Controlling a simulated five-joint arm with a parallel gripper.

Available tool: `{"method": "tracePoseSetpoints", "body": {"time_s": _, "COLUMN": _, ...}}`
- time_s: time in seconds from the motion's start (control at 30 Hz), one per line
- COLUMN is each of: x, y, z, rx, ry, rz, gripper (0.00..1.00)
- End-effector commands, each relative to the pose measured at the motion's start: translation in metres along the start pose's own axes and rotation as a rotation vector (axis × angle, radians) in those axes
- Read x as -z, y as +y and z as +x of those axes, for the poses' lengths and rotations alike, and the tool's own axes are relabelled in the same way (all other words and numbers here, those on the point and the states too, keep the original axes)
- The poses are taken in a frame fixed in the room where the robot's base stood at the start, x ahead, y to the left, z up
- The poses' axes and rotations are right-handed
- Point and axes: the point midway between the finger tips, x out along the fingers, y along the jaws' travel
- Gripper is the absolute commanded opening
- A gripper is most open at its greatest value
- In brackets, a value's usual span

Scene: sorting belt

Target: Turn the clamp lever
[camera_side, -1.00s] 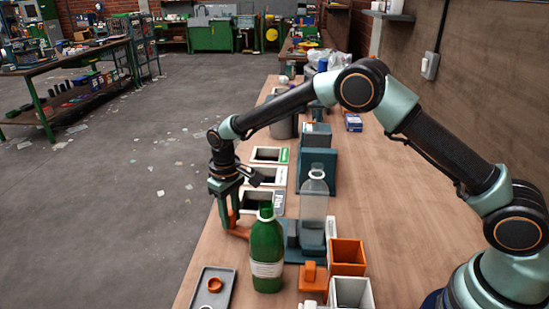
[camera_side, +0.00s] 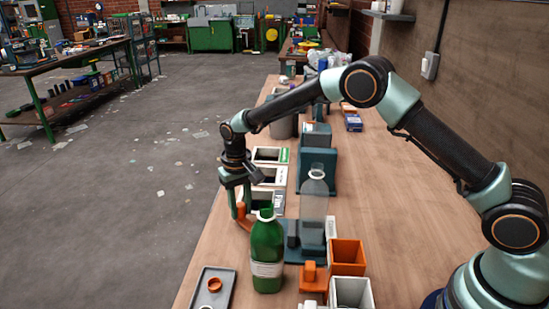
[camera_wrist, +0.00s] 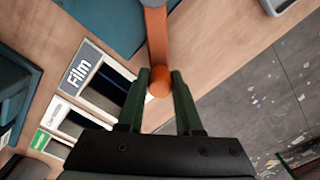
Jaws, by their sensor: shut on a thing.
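The orange clamp lever (camera_side: 243,221) shows left of the clamp (camera_side: 293,236), a dark block on a blue base. A clear bottle (camera_side: 313,215) stands upright at the clamp. My gripper (camera_side: 241,204) points down and is shut on the lever's free end. In the wrist view the orange lever (camera_wrist: 157,40) runs down from the top edge, and its round knob sits between the two green fingertips of my gripper (camera_wrist: 159,78). The green bottle (camera_side: 267,255) stands in front and hides part of the lever and base in the side view.
A grey tray (camera_side: 204,300) with an orange ring lies at the front left. An orange open box (camera_side: 347,255) and a white box (camera_side: 350,291) stand at the front right. Labelled bins (camera_side: 268,155) lie behind my gripper.

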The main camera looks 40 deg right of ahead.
Motion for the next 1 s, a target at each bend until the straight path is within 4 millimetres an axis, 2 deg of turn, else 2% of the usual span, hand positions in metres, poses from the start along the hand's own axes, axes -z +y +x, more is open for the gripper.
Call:
{"method": "tracePoseSetpoints", "body": {"time_s": 0.23, "x": 0.002, "y": 0.023, "z": -0.002, "rx": 0.000, "ry": -0.001, "rz": 0.236, "gripper": 0.00}}
{"method": "tracePoseSetpoints", "body": {"time_s": 0.6, "x": -0.006, "y": 0.053, "z": -0.002, "rx": -0.001, "ry": -0.003, "rz": 0.568, "gripper": 0.00}}
{"method": "tracePoseSetpoints", "body": {"time_s": 1.0, "x": -0.016, "y": 0.071, "z": -0.002, "rx": -0.002, "ry": -0.003, "rz": 0.789, "gripper": 0.00}}
